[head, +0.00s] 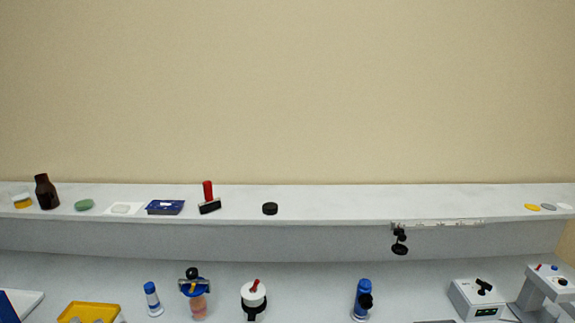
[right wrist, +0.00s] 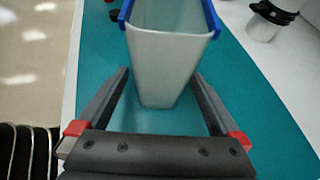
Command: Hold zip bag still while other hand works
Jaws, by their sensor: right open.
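A pale, translucent, tapered container with a blue rim (right wrist: 165,62) stands in the right wrist view, on a teal mat (right wrist: 252,100). It may be the zip bag; I cannot tell for sure. My right gripper (right wrist: 161,74) is open, with one finger on each side of the container's lower part. I cannot tell whether the fingers touch it. Neither gripper shows in the head view, and my left gripper is in no view.
A black-topped white vessel (right wrist: 268,20) stands beyond the container. The head view shows a shelf (head: 330,202) with a brown bottle (head: 45,192) and a stamp (head: 209,198). Below are a yellow tray (head: 72,309), bottles and a grey device (head: 478,299).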

